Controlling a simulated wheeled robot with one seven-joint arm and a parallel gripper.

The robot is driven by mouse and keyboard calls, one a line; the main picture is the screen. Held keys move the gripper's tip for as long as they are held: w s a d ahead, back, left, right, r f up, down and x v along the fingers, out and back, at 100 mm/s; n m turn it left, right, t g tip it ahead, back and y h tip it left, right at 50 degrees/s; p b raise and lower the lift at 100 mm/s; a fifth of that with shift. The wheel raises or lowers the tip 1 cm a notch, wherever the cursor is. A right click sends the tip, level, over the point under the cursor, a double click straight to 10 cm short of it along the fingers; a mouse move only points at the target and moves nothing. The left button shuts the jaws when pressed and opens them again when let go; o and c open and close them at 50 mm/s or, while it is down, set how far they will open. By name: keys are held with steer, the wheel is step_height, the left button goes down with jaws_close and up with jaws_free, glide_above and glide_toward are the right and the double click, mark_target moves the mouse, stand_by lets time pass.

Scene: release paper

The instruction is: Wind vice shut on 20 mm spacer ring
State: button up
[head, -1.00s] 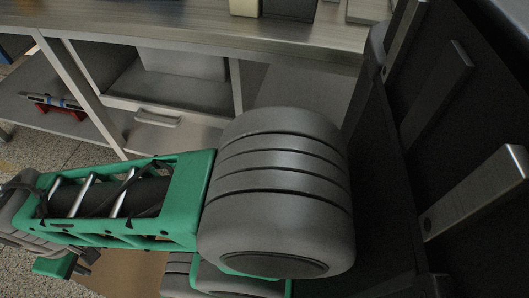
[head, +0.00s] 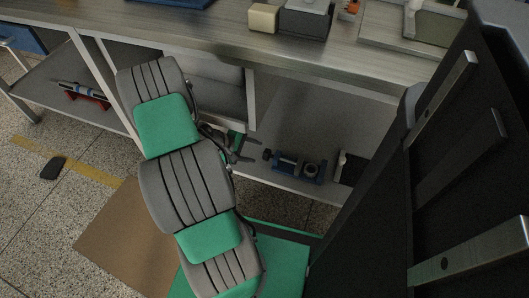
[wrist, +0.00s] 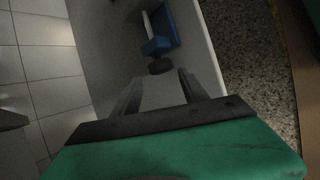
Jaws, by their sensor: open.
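A blue vice (head: 287,163) lies on the lower shelf under the bench. A dark round knob (head: 267,154) is at its left end. A grey ring shape (head: 311,171) shows at the vice's right part; I cannot tell whether it is the spacer ring or whether the jaws touch it. My gripper (head: 249,149) is open and empty, just left of the knob and apart from it. In the wrist view the vice (wrist: 157,38) is ahead, with the knob (wrist: 160,66) just beyond and between my fingertips (wrist: 159,82). The ring is not clear there.
The lower shelf (head: 305,125) runs under the bench top (head: 230,40), which is close overhead. A dark block (head: 349,168) stands right of the vice. A drawer unit (head: 208,90) is left of the shelf bay. A brown mat (head: 120,235) lies on the floor.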

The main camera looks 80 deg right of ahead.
mark_target(264, 155)
steer(key=b+x, duration=0.3)
steer(key=x, duration=0.4)
steer(key=shift+w+f, duration=0.1)
steer(key=shift+d+f, duration=0.1)
steer(key=shift+d, duration=0.05)
steer(key=c, duration=1.1)
steer(key=shift+a+f+h+b, duration=0.2)
steer(key=shift+f+h+b, duration=0.05)
steer(key=shift+h+b, duration=0.2)
steer(key=shift+r+h, duration=0.15)
steer(key=shift+h, duration=0.1)
